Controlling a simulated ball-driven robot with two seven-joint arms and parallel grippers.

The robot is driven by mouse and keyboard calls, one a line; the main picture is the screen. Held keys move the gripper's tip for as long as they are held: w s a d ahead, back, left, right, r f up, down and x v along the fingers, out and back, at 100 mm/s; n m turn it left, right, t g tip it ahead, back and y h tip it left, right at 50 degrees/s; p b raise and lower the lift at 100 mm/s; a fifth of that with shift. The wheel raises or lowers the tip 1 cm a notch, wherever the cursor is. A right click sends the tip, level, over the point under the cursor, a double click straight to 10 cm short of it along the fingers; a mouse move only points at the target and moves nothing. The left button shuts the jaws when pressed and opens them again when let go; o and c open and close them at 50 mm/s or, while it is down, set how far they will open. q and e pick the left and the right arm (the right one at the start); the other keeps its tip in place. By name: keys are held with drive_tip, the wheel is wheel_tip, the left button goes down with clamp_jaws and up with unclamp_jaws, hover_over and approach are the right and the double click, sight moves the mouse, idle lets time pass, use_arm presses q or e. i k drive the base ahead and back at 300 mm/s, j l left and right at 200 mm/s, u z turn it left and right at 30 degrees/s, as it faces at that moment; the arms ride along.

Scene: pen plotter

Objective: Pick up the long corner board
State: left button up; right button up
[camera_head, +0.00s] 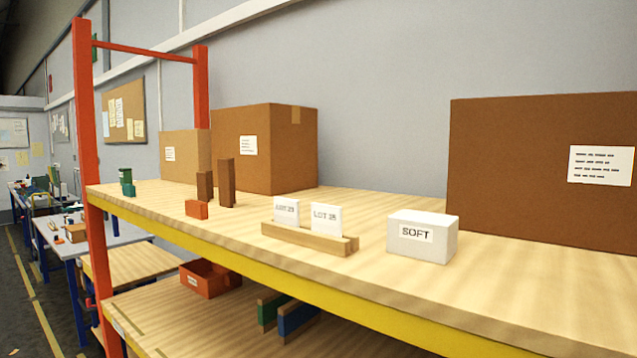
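Two dark brown upright pieces stand close together on the wooden shelf top (370,215), left of its middle. The taller one (227,183), which looks like the long corner board, stands just right of the shorter one (204,187). A small orange-red block (197,209) sits in front of the shorter piece and hides its foot. The taller piece is clear to view from the front and stands in front of a large carton. Neither of my grippers is in view.
Large cartons (283,150) (544,160) stand at the back. A wooden holder (300,239) with two lot cards and a white SOFT box (423,236) stand right of the boards. An orange-red upright (88,150) rises at the left end. A red bin (212,282) sits below.

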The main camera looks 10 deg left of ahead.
sight(226, 166)
drive_tip(key=j+z, duration=0.45)
drive_tip(key=k+j+z, duration=0.1)
drive_tip(key=j+z, duration=0.3)
drive_tip(key=k+j+z, duration=0.1)
drive_tip(key=j+z, duration=0.2)
drive_tip(key=z, duration=0.15)
drive_tip(key=k+j+z, duration=0.2)
drive_tip(key=z, duration=0.25)
drive_tip(key=j, duration=0.1)
